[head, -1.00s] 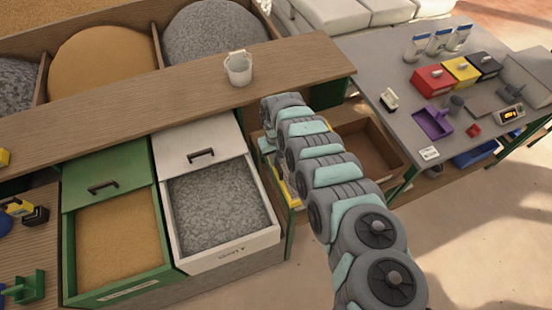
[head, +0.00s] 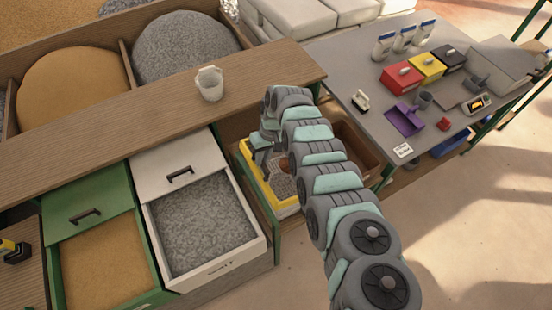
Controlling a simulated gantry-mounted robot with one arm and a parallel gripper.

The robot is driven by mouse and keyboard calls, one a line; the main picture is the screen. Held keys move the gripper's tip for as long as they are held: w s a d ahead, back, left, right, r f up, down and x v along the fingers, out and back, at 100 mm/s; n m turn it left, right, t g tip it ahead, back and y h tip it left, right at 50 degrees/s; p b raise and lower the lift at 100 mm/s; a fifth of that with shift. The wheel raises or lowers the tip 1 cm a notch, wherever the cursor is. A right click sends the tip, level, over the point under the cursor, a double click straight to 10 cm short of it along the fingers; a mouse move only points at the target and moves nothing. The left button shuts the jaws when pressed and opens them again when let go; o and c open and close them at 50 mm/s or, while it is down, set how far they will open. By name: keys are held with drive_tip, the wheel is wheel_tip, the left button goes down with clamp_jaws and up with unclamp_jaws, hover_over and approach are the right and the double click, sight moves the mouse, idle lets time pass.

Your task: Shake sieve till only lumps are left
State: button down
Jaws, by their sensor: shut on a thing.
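In the head view, the yellow-framed sieve (head: 258,184) sits low beneath the wooden shelf, right of the grey-filled drawer. Part of its grey mesh (head: 281,184) shows, with a small brown patch on it, perhaps a lump. My gripper (head: 262,158) reaches down at the sieve's far side and is shut on the sieve. My arm covers the sieve's right side, and the fingertips are hard to make out. I cannot tell how much material lies on the mesh.
A white bucket (head: 209,84) stands on the wooden shelf (head: 120,120). A white drawer (head: 262,248) holds grey grit; a green drawer (head: 58,270) holds sand. An open brown bin (head: 352,150) lies behind my arm. The grey table (head: 360,90) at right carries boxes, jars and a purple scoop (head: 404,119).

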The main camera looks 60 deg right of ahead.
drive_tip(key=shift+s+d+r+p, duration=0.15)
drive_tip(key=shift+s+d+r, duration=0.2)
drive_tip(key=shift+r, duration=0.25)
drive_tip(key=shift+s+d+r+p, duration=0.2)
drive_tip(key=shift+d+r, duration=0.2)
drive_tip(key=shift+r, duration=0.15)
drive_tip(key=c, duration=1.4)
unclamp_jaws()
drive_tip(key=shift+d, duration=0.1)
drive_tip(key=shift+r, duration=0.1)
drive_tip(key=b+v, duration=0.1)
drive_tip(key=v, duration=0.9)
drive_tip(key=shift+r+b, duration=0.3)
drive_tip(key=shift+s, duration=0.1)
